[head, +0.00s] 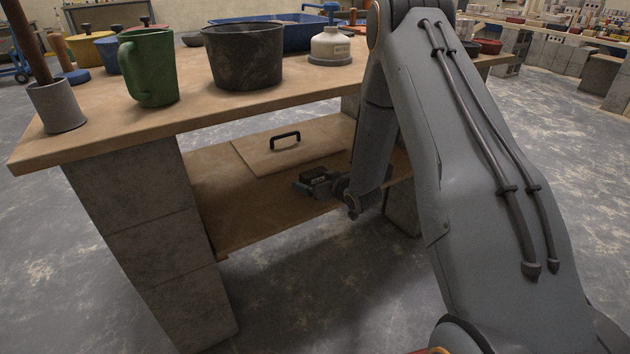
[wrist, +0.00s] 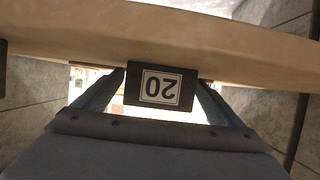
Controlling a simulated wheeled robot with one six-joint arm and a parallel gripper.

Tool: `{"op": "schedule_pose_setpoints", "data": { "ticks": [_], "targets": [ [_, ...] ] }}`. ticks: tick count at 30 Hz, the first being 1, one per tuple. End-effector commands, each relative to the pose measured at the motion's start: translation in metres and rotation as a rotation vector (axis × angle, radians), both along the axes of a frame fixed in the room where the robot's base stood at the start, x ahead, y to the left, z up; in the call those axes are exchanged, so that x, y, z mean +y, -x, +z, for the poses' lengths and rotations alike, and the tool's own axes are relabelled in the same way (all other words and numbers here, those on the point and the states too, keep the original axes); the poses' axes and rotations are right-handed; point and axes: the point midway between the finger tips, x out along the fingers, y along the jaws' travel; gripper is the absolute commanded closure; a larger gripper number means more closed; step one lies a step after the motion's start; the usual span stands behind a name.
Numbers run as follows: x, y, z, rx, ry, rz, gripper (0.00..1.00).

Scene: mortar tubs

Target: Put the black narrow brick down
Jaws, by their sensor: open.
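The black narrow brick (head: 319,180) is at the front part of the lower wooden shelf (head: 232,222), under the tabletop. It appears to rest on the shelf. In the wrist view the brick (wrist: 161,86) shows its end with a white label reading 20, upside down in the picture. My gripper (head: 312,186) is at the brick, low over the shelf. In the wrist view my gripper (wrist: 160,95) is open, with one finger on each side of the brick and a gap beside it. The brick's far end is hidden.
A flat wooden panel (head: 290,147) with a black handle lies on the shelf behind the brick. The tabletop (head: 200,110) above holds a green mug (head: 148,66), a dark tub (head: 243,56) and a cream bottle (head: 329,47). Block pillars (head: 150,220) flank the shelf; its front left is clear.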

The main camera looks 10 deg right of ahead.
Motion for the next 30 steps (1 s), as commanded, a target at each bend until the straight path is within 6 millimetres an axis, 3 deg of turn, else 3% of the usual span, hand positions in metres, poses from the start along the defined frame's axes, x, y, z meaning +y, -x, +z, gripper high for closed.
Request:
{"op": "schedule_pose_setpoints", "data": {
  "ticks": [7,21,27,30],
  "targets": [
    [-0.004,0.009,0.008,0.000,-0.001,-0.001,0.10],
    [-0.029,0.087,0.042,0.001,-0.001,-0.002,0.10],
    [-0.034,0.103,0.049,0.001,0.001,-0.001,0.10],
    [-0.027,0.105,0.053,0.018,0.015,0.006,0.10]
  ]
}}
